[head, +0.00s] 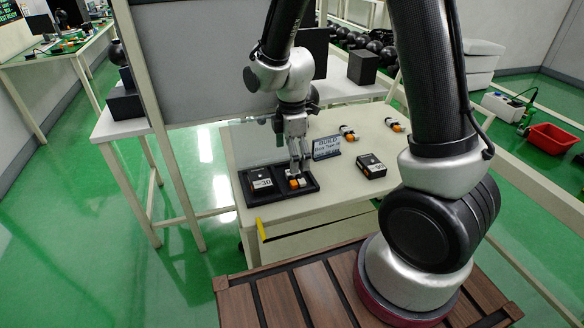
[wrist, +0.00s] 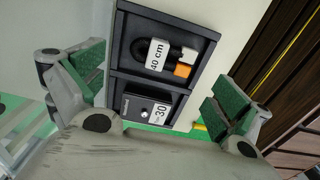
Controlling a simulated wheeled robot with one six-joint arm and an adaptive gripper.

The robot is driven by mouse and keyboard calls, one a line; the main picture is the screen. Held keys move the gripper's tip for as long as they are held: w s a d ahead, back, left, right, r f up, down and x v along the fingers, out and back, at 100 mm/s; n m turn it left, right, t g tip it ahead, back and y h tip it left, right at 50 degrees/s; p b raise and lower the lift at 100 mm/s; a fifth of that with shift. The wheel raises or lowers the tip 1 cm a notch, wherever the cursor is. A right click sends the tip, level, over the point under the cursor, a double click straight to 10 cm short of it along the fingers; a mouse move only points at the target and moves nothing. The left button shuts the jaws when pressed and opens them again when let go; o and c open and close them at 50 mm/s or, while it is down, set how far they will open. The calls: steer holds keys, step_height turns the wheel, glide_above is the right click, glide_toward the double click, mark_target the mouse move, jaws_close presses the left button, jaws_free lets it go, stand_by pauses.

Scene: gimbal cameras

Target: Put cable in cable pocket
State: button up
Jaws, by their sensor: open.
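A coiled black cable (wrist: 147,50) with a "40 cm" tag and orange and white connectors lies in one compartment of a black two-compartment tray (wrist: 172,17). The other compartment holds a black box (wrist: 140,108) labelled "30". In the head view the tray (head: 313,181) sits at the table's front left, the box (head: 262,181) in its left compartment and the cable's connectors (head: 297,183) in its right. My gripper (head: 299,166) is just above the cable compartment, pointing down. In the wrist view its green-padded fingers (wrist: 157,90) are wide apart with nothing held between them.
A small sign (head: 326,148) stands behind the tray. Another black labelled box (head: 371,166) lies to the right. Two more small cables (head: 348,132) (head: 393,125) lie at the back of the white table (head: 340,185). The table's front strip is clear.

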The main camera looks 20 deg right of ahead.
steer(key=s+d+r+m+t, duration=0.1)
steer(key=s+d+r+m, duration=0.25)
steer(key=r, duration=0.55)
steer(key=s+d+r+m+t, duration=0.1)
steer(key=s+d+r+m, duration=0.3)
steer(key=r, duration=0.5)
steer(key=s+d+r+m+t, duration=0.1)
steer(key=s+d+r+m, duration=0.1)
steer(key=s+m, duration=0.3)
steer(key=s+d+r+m+t, duration=0.1)
steer(key=s+d+r+m, duration=0.2)
steer(key=s+d+m, duration=0.2)
steer(key=shift+s+d, duration=0.2)
steer(key=shift+s, duration=0.6)
steer(key=shift+m, duration=0.25)
